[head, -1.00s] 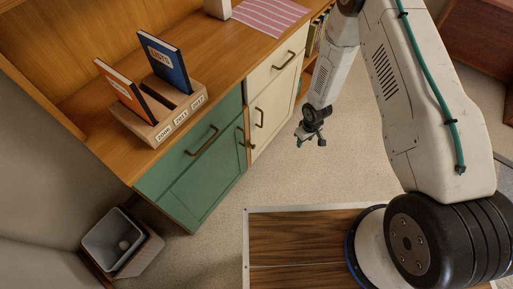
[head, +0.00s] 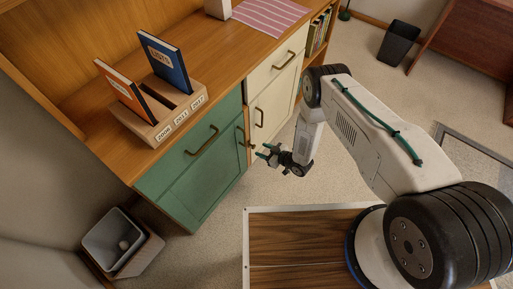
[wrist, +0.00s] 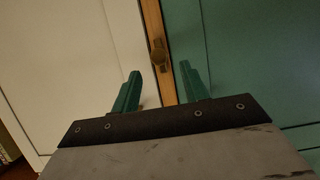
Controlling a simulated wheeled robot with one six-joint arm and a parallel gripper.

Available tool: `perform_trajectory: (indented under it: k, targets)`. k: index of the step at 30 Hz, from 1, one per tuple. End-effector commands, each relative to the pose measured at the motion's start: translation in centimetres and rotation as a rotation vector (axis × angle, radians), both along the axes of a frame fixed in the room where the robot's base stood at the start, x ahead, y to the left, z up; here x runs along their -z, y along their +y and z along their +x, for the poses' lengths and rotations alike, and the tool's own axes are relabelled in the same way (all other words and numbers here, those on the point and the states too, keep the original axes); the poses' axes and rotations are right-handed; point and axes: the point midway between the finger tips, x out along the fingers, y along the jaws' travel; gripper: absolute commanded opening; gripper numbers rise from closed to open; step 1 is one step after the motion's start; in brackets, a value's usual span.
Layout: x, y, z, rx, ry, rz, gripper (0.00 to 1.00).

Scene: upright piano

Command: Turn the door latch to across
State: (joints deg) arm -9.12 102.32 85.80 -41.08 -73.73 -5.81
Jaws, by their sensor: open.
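The door latch (wrist: 159,56) is a small brass-coloured piece with a round knob. It sits on the wooden strip between the cream door (wrist: 75,60) and the green door (wrist: 255,60), and looks roughly lined up with the strip in the wrist view. In the head view the latch (head: 243,139) is small and its angle is hard to tell. My gripper (head: 264,151) is open and empty, pointing at the cabinet front just short of the latch. In the wrist view its two green fingers (wrist: 159,70) lie to either side of the strip, with the latch between and beyond them.
The green drawer handle (head: 202,140) and cream door handle (head: 259,117) stick out near the latch. A book holder (head: 160,120) stands on the cabinet top. A grey bin (head: 113,238) is at the lower left. The floor before the doors is clear.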

Motion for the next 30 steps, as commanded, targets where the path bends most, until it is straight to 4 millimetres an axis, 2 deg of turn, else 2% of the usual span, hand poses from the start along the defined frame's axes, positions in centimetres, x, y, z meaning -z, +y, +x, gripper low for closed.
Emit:
perform_trajectory:
  k: [4,9,19,20,24,30]
  targets:
    - [1.0,1.9,1.4,-0.003,-0.001,-0.001,0.44]
    - [1.7,3.1,2.4,0.000,0.001,-0.002,0.44]
    - [1.9,3.5,2.8,0.001,0.002,-0.002,0.44]
    - [1.9,3.5,2.8,0.001,0.002,-0.002,0.42]
    - [1.9,3.5,2.7,0.001,0.002,-0.002,0.03]
    - [1.9,3.5,2.7,0.001,0.000,-0.005,0.01]
